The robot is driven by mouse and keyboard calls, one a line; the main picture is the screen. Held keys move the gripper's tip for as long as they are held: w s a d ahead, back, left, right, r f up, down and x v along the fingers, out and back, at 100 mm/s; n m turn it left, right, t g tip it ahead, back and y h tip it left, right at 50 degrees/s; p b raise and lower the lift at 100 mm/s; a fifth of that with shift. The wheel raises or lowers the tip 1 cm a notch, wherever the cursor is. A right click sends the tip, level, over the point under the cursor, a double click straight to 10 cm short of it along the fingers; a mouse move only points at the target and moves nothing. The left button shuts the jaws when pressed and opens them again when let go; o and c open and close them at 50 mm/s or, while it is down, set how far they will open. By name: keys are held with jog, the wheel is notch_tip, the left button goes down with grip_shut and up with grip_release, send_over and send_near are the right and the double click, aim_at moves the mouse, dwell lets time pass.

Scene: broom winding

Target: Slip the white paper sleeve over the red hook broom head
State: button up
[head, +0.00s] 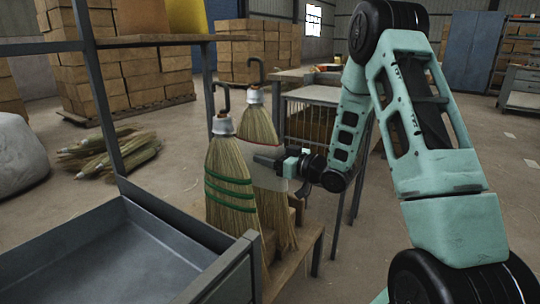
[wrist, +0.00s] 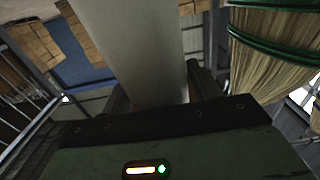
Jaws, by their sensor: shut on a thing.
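The white paper sleeve (head: 262,178) shows in the head view as a pale band at the rear broom head (head: 258,125), partly hidden by the front broom. I cannot tell whether it is around that head or only beside it. The rear broom has a metal collar and a dark-looking hook; no red hook is clear. My gripper (head: 268,162) is shut on the sleeve from the right. In the wrist view the sleeve (wrist: 140,50) rises as a wide pale surface between the fingers of my gripper (wrist: 160,90).
A front broom head (head: 228,175) with green bands and a dark hook stands close left of the sleeve; it also shows in the wrist view (wrist: 275,55). Both heads are at a wooden stand (head: 300,250). A grey metal tray (head: 130,255) is at front left. A bench (head: 315,95) stands behind.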

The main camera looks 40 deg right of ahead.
jog(key=shift+f+b, duration=0.45)
jog(key=shift+f, duration=0.4)
jog(key=shift+f+b, duration=0.55)
jog(key=shift+f, duration=0.2)
jog(key=o, duration=1)
jog(key=shift+o, duration=0.2)
jog(key=p+v, duration=0.3)
jog(key=v, duration=1.4)
jog(key=shift+s+p, duration=0.2)
jog(key=shift+p, duration=0.1)
jog(key=shift+d, duration=0.1)
